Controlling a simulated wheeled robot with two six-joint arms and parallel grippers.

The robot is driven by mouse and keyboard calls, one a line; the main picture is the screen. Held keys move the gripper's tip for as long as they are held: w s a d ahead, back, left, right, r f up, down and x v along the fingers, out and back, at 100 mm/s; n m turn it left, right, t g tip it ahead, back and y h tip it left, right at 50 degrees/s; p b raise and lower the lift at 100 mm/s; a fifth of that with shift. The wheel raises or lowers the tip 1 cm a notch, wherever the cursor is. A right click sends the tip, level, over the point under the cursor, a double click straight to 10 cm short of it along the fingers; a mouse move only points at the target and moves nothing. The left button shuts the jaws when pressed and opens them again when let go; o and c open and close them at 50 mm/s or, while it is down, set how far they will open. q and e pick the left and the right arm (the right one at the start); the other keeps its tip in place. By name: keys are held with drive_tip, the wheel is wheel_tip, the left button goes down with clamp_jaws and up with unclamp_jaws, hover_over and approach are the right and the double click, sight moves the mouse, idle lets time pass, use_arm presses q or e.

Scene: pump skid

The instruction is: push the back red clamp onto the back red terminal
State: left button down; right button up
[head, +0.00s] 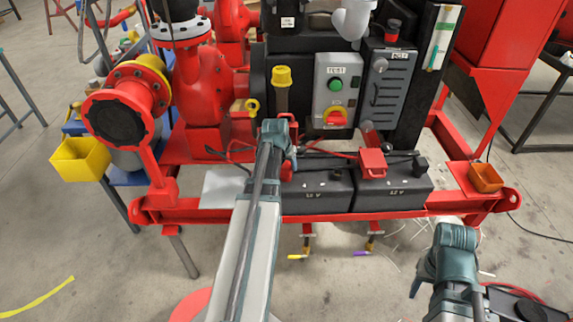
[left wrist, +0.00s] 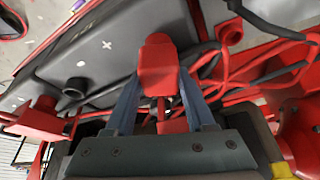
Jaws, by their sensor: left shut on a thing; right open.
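My left gripper (head: 290,155) is at the left end of the left black battery (head: 325,193). In the left wrist view its two fingers (left wrist: 159,92) are shut on a red clamp (left wrist: 157,62), which stands at the battery's edge near a plus mark. The terminal under or beside this clamp is hidden, so I cannot tell whether the clamp is seated. Another red clamp (head: 373,163) sits on top of the right battery (head: 400,190). My right gripper (head: 418,283) is open, low at the right, in front of the skid, away from the batteries.
Red and black cables (left wrist: 265,75) run close beside the held clamp. A grey control box (head: 336,90) stands behind the batteries. The red skid rail (head: 350,214) runs in front.

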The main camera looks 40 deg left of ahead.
use_arm(q)
drive_tip(key=shift+c, duration=0.9)
unclamp_jaws()
drive_tip(key=shift+r, duration=0.15)
drive_tip(key=p+v, duration=1.2)
drive_tip(key=v, duration=0.1)
drive_tip(key=shift+r+p, duration=0.25)
drive_tip(key=shift+p, duration=0.1)
